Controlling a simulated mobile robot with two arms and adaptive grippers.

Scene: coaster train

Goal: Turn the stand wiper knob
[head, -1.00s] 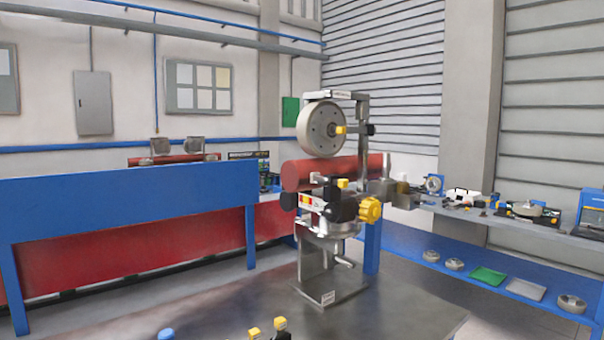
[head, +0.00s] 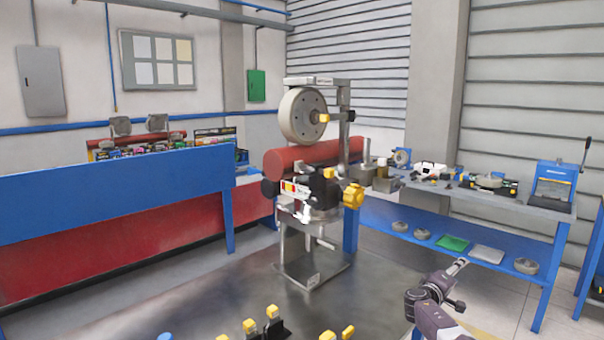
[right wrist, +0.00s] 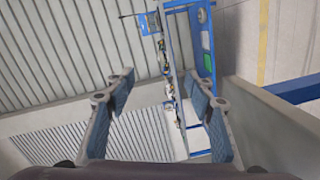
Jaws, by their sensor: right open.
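Smaller yellow knobs show at the wheel hub and on the block; I cannot tell which is the wiper knob. My right gripper (head: 452,272) is at the lower right, apart from the stand. In the right wrist view its fingers (right wrist: 163,92) are spread and empty. My left gripper is out of view.
A blue bench (head: 450,230) with tools and discs runs behind the stand on the right. A blue panel (head: 120,200) with red below stands on the left. Several yellow-topped posts (head: 272,322) line the bottom edge. Floor between my right gripper and the stand looks clear.

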